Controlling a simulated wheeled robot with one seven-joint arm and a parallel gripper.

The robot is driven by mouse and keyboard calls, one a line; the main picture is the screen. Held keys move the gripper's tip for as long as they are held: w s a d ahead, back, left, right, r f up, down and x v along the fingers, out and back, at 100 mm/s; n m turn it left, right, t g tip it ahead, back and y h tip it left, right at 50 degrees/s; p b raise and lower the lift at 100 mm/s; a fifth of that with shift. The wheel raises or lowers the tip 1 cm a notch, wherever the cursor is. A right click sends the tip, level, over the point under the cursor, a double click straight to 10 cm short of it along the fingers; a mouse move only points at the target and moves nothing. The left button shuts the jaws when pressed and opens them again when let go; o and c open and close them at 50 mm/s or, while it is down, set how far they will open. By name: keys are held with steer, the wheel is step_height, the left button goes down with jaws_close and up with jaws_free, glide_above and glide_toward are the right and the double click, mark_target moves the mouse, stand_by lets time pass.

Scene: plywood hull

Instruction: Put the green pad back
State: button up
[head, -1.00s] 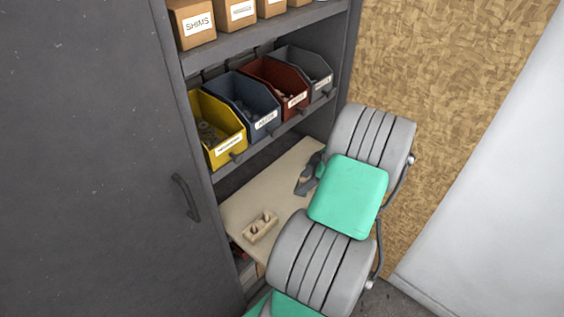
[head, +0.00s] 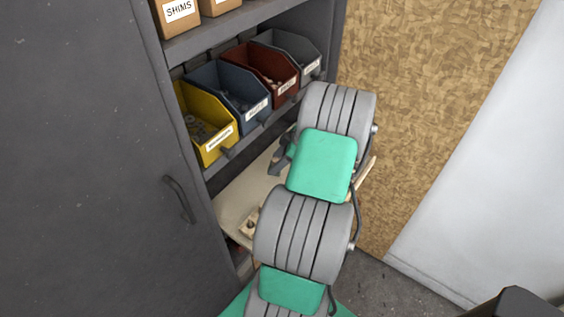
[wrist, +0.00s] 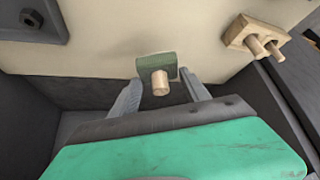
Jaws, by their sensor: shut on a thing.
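The green pad (wrist: 144,66) is a dull green square at the top centre of the wrist view. A pale wooden peg (wrist: 159,83) shows end-on against it; I cannot tell whether it passes through the pad. My gripper (wrist: 162,78) has its two grey fingers on either side of the pad and is shut on it. The pad is in front of a cream board (wrist: 95,52); whether it touches the board is unclear. In the head view the board (head: 234,205) lies inside the cabinet, and my arm hides the pad and fingertips.
A wooden block with two pegs (wrist: 255,32) is on the board at right. A dark bracket (wrist: 40,20) is at upper left. Yellow (head: 205,125), blue (head: 228,92), red (head: 262,70) and grey (head: 290,55) bins stand above the board. A cabinet door (head: 85,150) is on the left.

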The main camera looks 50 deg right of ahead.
steer(key=shift+w+a+f+b, duration=0.1)
steer(key=shift+w+f, duration=0.2)
steer(key=shift+w, duration=0.2)
steer(key=shift+w+f+b, duration=0.15)
steer(key=shift+w+f, duration=0.15)
steer(key=shift+w, duration=0.25)
steer(key=shift+w+a+f+b, duration=0.1)
steer(key=shift+w+f, duration=0.2)
steer(key=shift+w, duration=0.2)
steer(key=shift+w+f+b, duration=0.35)
steer(key=shift+f+b, duration=0.4)
steer(key=shift+b, duration=0.05)
steer(key=shift+w+f+b, duration=0.55)
steer(key=o, duration=1.4)
steer(key=v, duration=0.8)
steer(key=shift+f, duration=0.1)
